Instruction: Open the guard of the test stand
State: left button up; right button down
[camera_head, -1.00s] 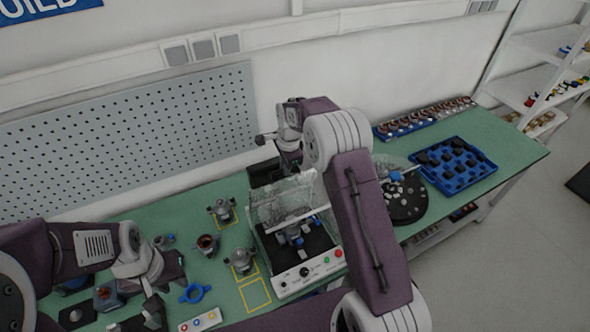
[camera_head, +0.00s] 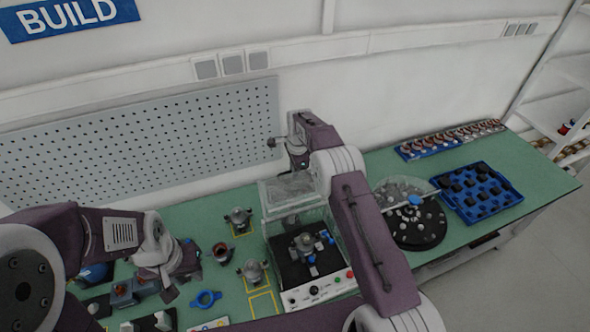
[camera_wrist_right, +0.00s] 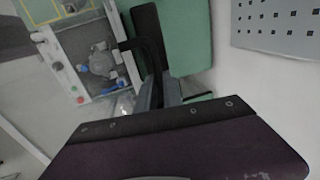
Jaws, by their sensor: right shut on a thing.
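The test stand (camera_head: 318,290) is on the green bench, with a white front panel carrying a knob and coloured buttons. A grey motor-like part (camera_head: 304,244) sits on its dark bed. Its clear guard (camera_head: 291,193) stands raised toward the back, leaving the front of the bed uncovered. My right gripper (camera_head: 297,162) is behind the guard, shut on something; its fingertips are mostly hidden. The right wrist view shows the stand (camera_wrist_right: 75,72) at upper left and dark gripper parts near the guard. My left gripper (camera_head: 168,280) hangs over the bench's left part; its opening is unclear.
A blue ring (camera_head: 206,299) and several small parts lie left of the stand. A round dark turntable (camera_head: 418,238) and a blue tray (camera_head: 513,197) are to the right. A pegboard (camera_head: 140,140) is on the wall behind. My right arm crosses just right of the stand.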

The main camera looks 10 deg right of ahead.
jog(key=shift+w+r, duration=0.1)
jog(key=c, duration=1.7)
grip_release()
jog(key=shift+o, duration=1.1)
jog(key=shift+d, duration=0.15)
jog(key=r+b, duration=0.3)
jog(key=r, duration=0.1)
jog(key=shift+s, duration=0.35)
jog(key=r, duration=0.2)
jog(key=s+r, duration=0.1)
jog(key=r, duration=0.2)
jog(key=shift+d+b, duration=0.15)
jog(key=shift+b, duration=0.2)
jog(key=shift+f, duration=0.1)
